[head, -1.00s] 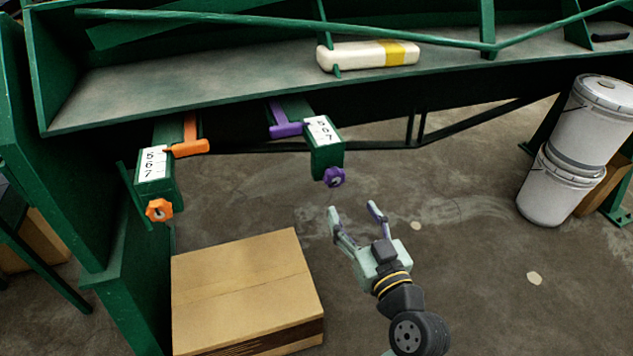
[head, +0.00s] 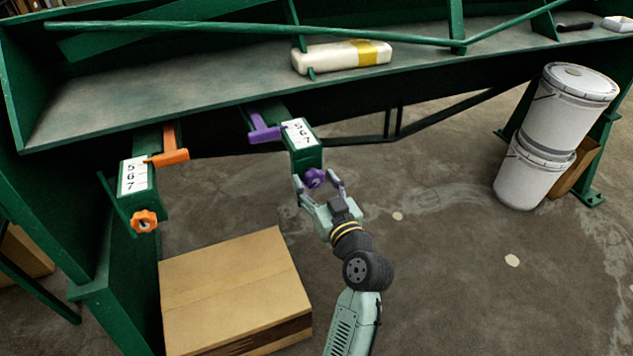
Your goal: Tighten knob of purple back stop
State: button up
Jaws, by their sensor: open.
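The purple back stop (head: 265,133) slides on a green arm with a white scale plate (head: 298,132) marked 5, 6, 7. Its purple knob (head: 315,178) is on the front end of that arm, low down. My gripper (head: 319,184) is open, with one finger on the left and one on the right of the knob. I cannot tell whether either finger touches it.
An orange back stop (head: 168,158) with an orange knob (head: 144,221) is on a similar arm to the left. A cardboard box (head: 235,290) stands on the floor below. White buckets (head: 535,170) are stacked at the right. A white and yellow package (head: 342,57) lies on the green machine bed (head: 200,95).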

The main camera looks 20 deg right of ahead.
jog(key=shift+c, duration=0.2)
jog(key=c, duration=1.1)
